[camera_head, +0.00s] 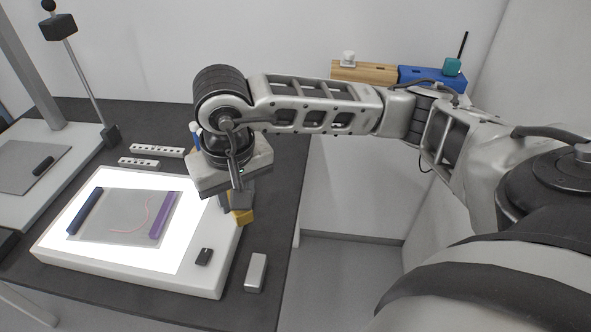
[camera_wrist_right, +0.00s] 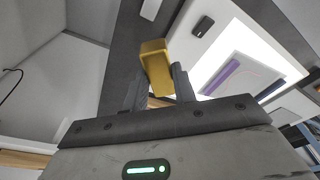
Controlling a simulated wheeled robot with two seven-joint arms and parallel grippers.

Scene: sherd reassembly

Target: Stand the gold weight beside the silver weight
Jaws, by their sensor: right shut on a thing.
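The gold weight (camera_head: 243,217) is a yellow block between the fingers of my right gripper (camera_head: 238,203), by the right edge of the light box. I cannot tell whether it touches the table. In the right wrist view the gold weight (camera_wrist_right: 155,66) sticks out past the two fingertips (camera_wrist_right: 158,86), which are shut on it. The silver weight (camera_head: 256,272) is a pale grey block on the dark table, nearer the front than the gold weight and apart from it. My left gripper is not in view.
The lit light box (camera_head: 130,275) bears a grey sheet (camera_head: 120,226) with dark blue and purple bars, and a small black piece (camera_head: 204,256) at its corner. The table's right edge lies close beside the silver weight. White perforated strips (camera_head: 156,151) lie behind the box.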

